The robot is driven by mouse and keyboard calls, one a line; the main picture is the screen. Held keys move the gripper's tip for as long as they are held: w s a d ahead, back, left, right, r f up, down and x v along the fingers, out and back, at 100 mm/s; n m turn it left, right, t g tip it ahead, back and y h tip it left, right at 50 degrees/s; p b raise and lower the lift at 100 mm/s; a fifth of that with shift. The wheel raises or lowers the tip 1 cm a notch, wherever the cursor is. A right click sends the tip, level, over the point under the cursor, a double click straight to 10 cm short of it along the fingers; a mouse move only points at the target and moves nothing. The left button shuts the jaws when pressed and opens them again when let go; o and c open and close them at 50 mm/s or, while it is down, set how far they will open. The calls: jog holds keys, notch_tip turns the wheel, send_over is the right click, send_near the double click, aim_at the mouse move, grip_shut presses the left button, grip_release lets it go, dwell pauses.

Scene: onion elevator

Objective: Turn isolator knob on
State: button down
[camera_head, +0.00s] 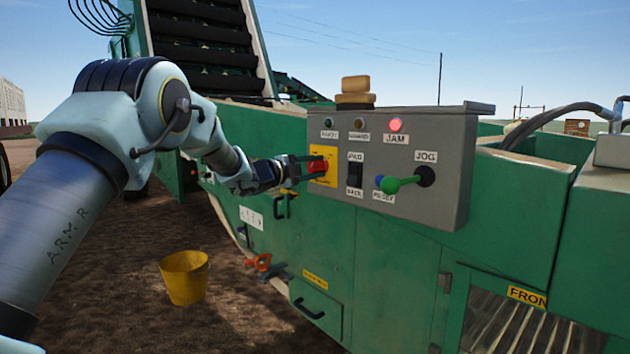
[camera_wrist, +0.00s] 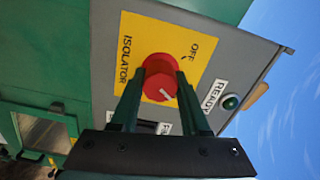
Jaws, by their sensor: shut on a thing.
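The red isolator knob (camera_head: 318,166) sits on a yellow plate (camera_head: 330,152) at the left end of the grey control box (camera_head: 440,140). In the wrist view the knob (camera_wrist: 160,78) is round with a pale mark on its face, and the yellow plate (camera_wrist: 133,50) reads ISOLATOR and OFF. My gripper (camera_head: 303,168) reaches the knob from the left. In the wrist view its two green fingers (camera_wrist: 160,95) are closed on either side of the knob. The finger contact is partly hidden by the fingers themselves.
A red JAM lamp (camera_head: 396,124) is lit on the box. A yellow bucket (camera_head: 185,277) stands on the ground below. The green machine body (camera_head: 320,250) is close under the box.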

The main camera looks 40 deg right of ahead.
jog(key=shift+f+m+b, duration=0.15)
jog(key=shift+m+b, duration=0.75)
jog(key=shift+m, duration=0.1)
jog(key=shift+c, duration=1.9)
grip_release()
jog(key=a, duration=1)
jog(key=shift+w+a, duration=0.3)
jog(key=shift+a, duration=0.1)
